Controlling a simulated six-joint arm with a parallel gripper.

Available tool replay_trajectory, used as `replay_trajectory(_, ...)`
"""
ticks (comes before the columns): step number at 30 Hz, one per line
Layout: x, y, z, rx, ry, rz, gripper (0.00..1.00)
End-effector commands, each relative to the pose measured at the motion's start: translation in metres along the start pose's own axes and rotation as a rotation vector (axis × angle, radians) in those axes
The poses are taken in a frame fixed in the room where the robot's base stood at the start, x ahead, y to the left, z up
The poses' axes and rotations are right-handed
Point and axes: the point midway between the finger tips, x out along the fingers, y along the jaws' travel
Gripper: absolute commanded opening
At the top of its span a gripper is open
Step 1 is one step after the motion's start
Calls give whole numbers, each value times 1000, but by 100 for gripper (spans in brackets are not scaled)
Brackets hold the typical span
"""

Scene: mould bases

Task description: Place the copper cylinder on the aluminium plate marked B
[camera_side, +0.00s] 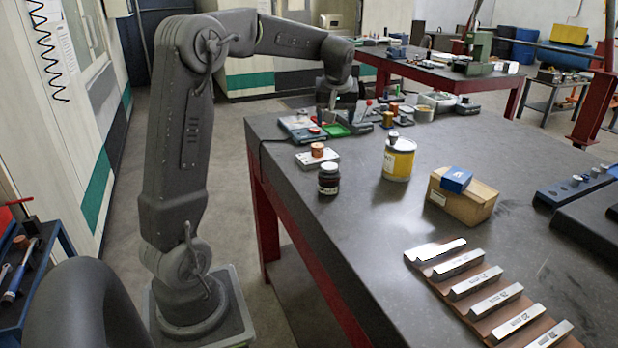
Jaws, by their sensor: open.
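A small copper cylinder (317,149) stands upright on a light metal plate (331,157) near the left edge of the table. Any letter on this plate is too small to read, so I cannot tell whether it is B. My gripper (333,106) is open, pointing down behind the cylinder and a little to its right, apart from it. Its fingertips are small and hard to make out against the clutter. A smaller copper-coloured piece (314,130) shows on a grey-green block behind the plate.
A dark bottle (329,179) stands just in front of the plate. A yellow tin (399,160) and a cardboard box (463,198) with a blue block stand to the right. Marked metal bars (483,282) lie at front right. The table's middle (380,225) is clear.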

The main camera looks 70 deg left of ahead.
Motion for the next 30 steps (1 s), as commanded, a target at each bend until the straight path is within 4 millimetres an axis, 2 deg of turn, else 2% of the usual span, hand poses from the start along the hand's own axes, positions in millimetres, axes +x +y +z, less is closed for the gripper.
replay_trajectory(1, -25, 8, 29, 86, 6, 44, 67)
replay_trajectory(6, -82, 12, 131, 393, 17, 182, 67)
replay_trajectory(10, -108, -5, 206, 621, 35, 287, 67)
replay_trajectory(12, -114, -18, 242, 734, 47, 340, 67)
replay_trajectory(15, -116, -37, 283, 868, 63, 403, 67)
replay_trajectory(18, -114, -51, 311, 963, 76, 449, 67)
replay_trajectory(21, -112, -59, 326, 1015, 83, 474, 67)
replay_trajectory(30, -110, -62, 331, 1035, 85, 482, 67)
